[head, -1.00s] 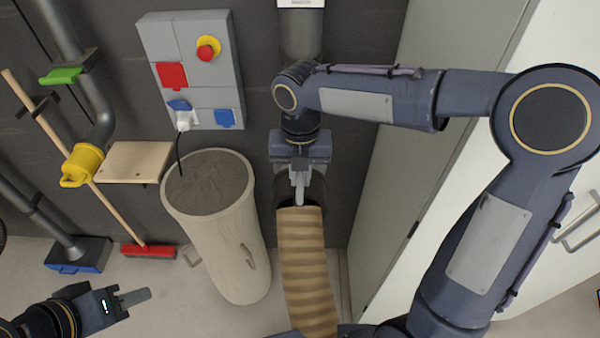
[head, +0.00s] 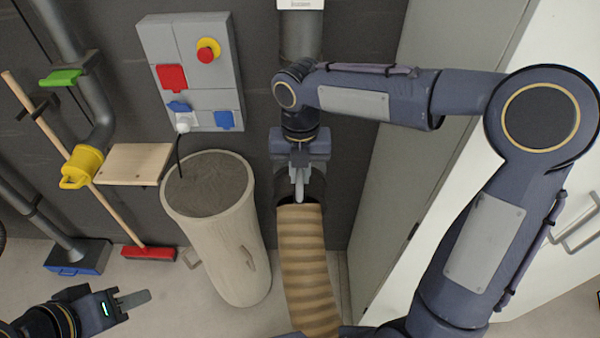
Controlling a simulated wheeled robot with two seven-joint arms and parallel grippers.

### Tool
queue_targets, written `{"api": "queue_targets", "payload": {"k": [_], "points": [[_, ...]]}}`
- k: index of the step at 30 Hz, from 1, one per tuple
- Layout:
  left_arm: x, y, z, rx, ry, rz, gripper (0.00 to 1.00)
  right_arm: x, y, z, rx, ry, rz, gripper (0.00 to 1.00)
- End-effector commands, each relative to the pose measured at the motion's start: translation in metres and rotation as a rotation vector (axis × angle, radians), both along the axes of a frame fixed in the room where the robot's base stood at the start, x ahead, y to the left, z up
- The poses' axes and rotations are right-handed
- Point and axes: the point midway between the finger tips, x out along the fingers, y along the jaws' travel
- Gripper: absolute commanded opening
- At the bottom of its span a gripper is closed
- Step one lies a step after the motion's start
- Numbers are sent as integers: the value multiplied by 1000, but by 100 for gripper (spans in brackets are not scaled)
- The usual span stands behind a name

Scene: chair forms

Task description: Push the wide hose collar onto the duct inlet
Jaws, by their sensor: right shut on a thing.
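The ribbed tan hose (head: 308,265) hangs in the lower middle of the head view. Its dark wide collar (head: 317,190) is at its upper end. My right gripper (head: 299,190) is shut on the collar, with its fingers covering the collar's middle. A grey duct (head: 301,40) runs down the wall above, in line with the collar. Its lower end, the inlet, is hidden behind my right wrist and gripper, so I cannot tell whether the collar touches it. My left gripper (head: 132,300) is low at the left, away from the hose; its fingers overlap edge-on.
A tall sack-like bin (head: 225,245) stands just left of the hose. A grey cabinet (head: 430,150) stands close on the right. A socket panel (head: 190,70), a wooden shelf (head: 133,163), and a red broom (head: 148,252) are at the left.

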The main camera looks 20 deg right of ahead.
Motion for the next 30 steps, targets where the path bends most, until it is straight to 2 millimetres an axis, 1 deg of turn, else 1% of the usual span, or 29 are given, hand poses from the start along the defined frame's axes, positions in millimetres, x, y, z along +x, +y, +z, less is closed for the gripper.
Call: {"api": "queue_targets", "payload": {"k": [17, 30], "points": [[0, 0, 0, 0, 0, 0, 36, 2, -1, 1, 1, -1, 0, 0], [0, 0, 0, 0, 0, 0, 36, 13, -4, 1, 0, -3, -2, 0]]}}
